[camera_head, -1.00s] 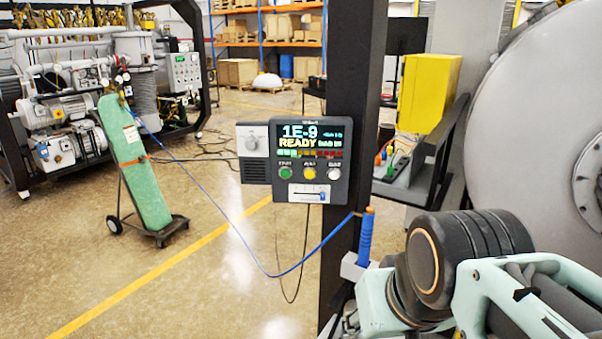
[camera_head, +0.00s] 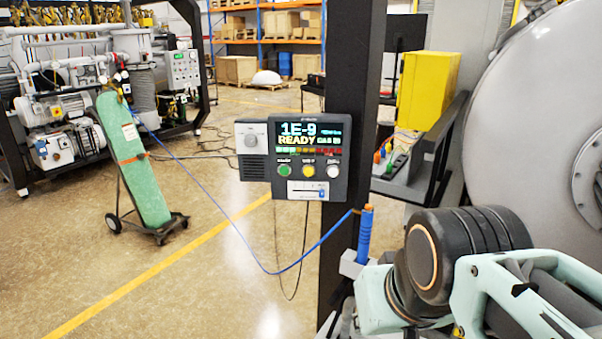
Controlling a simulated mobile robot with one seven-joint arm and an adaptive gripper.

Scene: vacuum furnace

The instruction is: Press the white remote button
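A dark control panel (camera_head: 267,159) is mounted on a black post in the middle of the view. Its screen (camera_head: 310,135) reads "1E-9" and "READY". Below the screen is a row of three round buttons: green (camera_head: 284,170), yellow (camera_head: 308,171) and white (camera_head: 333,171). The white button is the rightmost, nearest the post, and nothing covers it. My arm shows at the lower right, below and to the right of the panel. My gripper is not in view, so I cannot see whether it is open or shut.
The black post (camera_head: 352,60) stands directly behind the panel. A blue-handled tool (camera_head: 365,235) with a blue cable sits in a bracket on it, between panel and arm. A large grey furnace vessel (camera_head: 535,130) fills the right side. A green cylinder (camera_head: 133,160) stands left on a cart.

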